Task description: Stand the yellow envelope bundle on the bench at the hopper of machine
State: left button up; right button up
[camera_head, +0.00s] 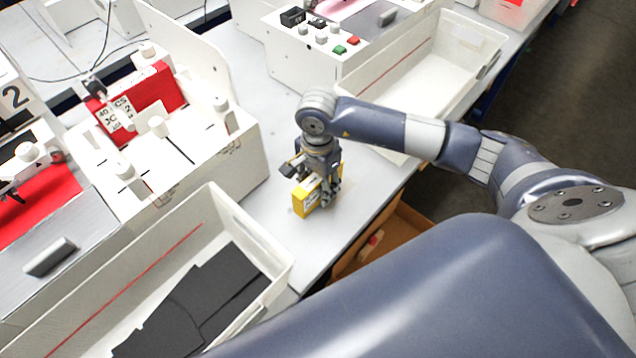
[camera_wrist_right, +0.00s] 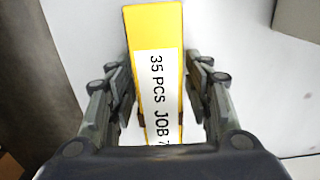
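The yellow envelope bundle (camera_head: 306,198) stands on the grey bench (camera_head: 262,212) near its front edge. In the right wrist view the bundle (camera_wrist_right: 155,25) has a white label reading "35 PCS JOB" and a partly hidden figure. My right gripper (camera_head: 316,188) points down over it, with a finger on each side. In the wrist view the gripper (camera_wrist_right: 163,100) looks open, with narrow gaps beside the bundle. A white machine (camera_head: 232,160) left of the bundle holds a red bundle (camera_head: 158,92) with a white label. My left gripper is not in view.
A white tray (camera_head: 272,252) with dark sheets stands at the front left. A machine with buttons (camera_head: 290,62) and an empty white tray (camera_head: 385,105) stand behind my right arm. A brown box (camera_head: 400,232) is below the bench edge.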

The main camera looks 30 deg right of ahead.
jog(key=shift+r, duration=0.15)
jog(key=shift+w+r, duration=0.1)
jog(key=shift+r, duration=0.2)
notch_tip(320, 180, up, 11)
jog(key=shift+f+b, duration=0.2)
jog(key=shift+b, duration=0.85)
jog(key=shift+r, duration=0.4)
